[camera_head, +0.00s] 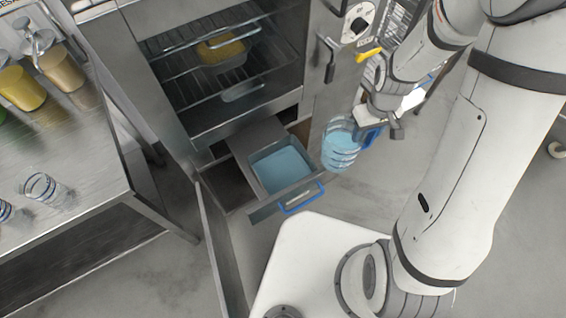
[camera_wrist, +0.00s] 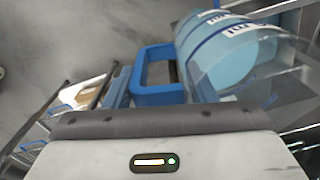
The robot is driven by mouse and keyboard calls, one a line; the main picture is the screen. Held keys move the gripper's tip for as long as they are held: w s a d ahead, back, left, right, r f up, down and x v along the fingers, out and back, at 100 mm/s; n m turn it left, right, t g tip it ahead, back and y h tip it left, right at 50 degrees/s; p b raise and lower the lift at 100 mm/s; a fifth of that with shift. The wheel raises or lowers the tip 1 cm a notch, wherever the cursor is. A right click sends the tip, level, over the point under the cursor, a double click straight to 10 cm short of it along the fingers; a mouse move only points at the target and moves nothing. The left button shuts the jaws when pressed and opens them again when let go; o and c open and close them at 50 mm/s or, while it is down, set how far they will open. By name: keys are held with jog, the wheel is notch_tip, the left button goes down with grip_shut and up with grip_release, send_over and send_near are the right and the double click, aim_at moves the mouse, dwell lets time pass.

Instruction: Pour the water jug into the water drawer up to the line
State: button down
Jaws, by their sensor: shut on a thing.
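The water jug (camera_head: 341,147) is clear with light blue water in it and a blue handle. My gripper (camera_head: 374,130) is shut on the jug's handle and holds the jug beside the drawer's right side. In the wrist view the blue handle (camera_wrist: 158,94) is close to my gripper, and the jug (camera_wrist: 232,48) lies tilted to the upper right with water inside. The water drawer (camera_head: 262,212) is pulled out below the oven, with a blue handle at its front. It holds light blue water. I cannot make out its fill line.
The steel oven (camera_head: 190,125) above the drawer stands open, with wire racks and a yellow item (camera_head: 220,50) inside. A steel table (camera_head: 100,165) with glasses and containers is at the left. Another open panel (camera_head: 222,250) stands left of the drawer.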

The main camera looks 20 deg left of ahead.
jog(key=s, duration=0.1)
jog(key=s+d+r, duration=0.1)
jog(key=s, duration=0.1)
jog(key=s+d, duration=0.1)
jog(key=s, duration=0.1)
jog(key=shift+s+r, duration=0.2)
jog(key=shift+r, duration=0.05)
dwell(0.6)
